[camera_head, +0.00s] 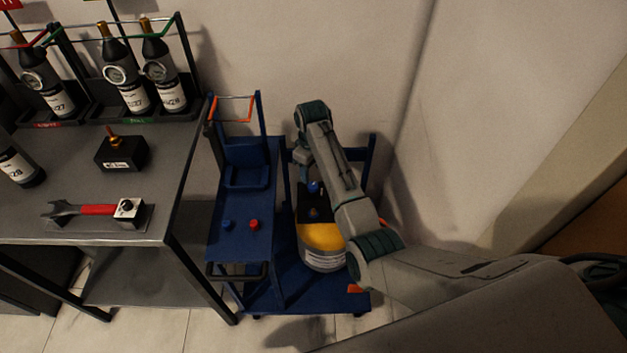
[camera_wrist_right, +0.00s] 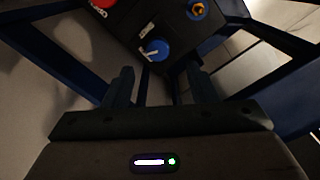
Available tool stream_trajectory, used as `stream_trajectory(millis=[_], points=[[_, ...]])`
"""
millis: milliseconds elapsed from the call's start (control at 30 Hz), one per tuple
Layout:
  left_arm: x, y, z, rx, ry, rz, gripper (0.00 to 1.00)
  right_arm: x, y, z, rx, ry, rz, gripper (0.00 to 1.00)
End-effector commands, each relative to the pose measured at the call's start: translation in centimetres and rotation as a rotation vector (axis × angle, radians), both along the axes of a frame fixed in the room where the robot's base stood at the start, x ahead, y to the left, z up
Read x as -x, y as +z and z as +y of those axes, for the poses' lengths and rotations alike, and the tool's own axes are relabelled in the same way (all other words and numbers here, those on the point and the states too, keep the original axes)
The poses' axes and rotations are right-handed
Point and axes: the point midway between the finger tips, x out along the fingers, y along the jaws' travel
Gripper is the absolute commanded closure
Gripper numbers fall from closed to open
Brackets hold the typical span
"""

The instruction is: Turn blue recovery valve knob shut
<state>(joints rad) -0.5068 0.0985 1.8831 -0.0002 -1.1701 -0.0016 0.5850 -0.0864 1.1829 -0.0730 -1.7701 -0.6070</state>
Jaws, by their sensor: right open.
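The blue knob (camera_wrist_right: 155,49) with a white pointer mark sits on a black block (camera_wrist_right: 130,28) in the right wrist view. In the head view a small blue knob (camera_head: 313,187) shows on the black top of a yellow-and-black unit (camera_head: 320,238), partly behind my right arm. My right gripper (camera_wrist_right: 160,90) is open and empty. In the wrist view its two fingers stand apart, with the blue knob ahead of the gap between them and no contact visible. My left gripper is not in view.
A red knob (camera_wrist_right: 103,3) and a brass fitting on a blue base (camera_wrist_right: 197,9) flank the blue knob. The blue cart (camera_head: 215,238) carries another blue and red knob. The grey bench (camera_head: 75,175) at left holds bottles and a red-handled wrench (camera_head: 95,209).

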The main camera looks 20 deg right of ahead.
Motion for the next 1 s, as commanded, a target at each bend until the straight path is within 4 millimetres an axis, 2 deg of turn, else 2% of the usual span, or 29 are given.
stream_trajectory(millis=[33, 100, 300, 500, 767, 1000], points=[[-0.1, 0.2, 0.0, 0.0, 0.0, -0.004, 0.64, 0.1, -1.3, -0.1, 0.001, -0.001, 0.004, 0.48], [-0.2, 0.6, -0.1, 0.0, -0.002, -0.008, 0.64, 0.1, -2.6, -0.1, 0.001, -0.001, 0.003, 0.48], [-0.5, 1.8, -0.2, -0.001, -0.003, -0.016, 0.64, 0.0, -5.6, -0.1, 0.001, -0.002, 0.001, 0.48], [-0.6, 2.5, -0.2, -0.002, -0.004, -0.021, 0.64, 0.0, -6.7, -0.1, 0.001, -0.002, -0.001, 0.48], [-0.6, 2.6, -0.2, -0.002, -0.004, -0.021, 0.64, 0.0, -6.8, -0.1, 0.001, -0.002, -0.001, 0.48], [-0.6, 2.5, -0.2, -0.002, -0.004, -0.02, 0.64, 0.0, -6.8, -0.1, 0.001, -0.002, -0.001, 0.92]])
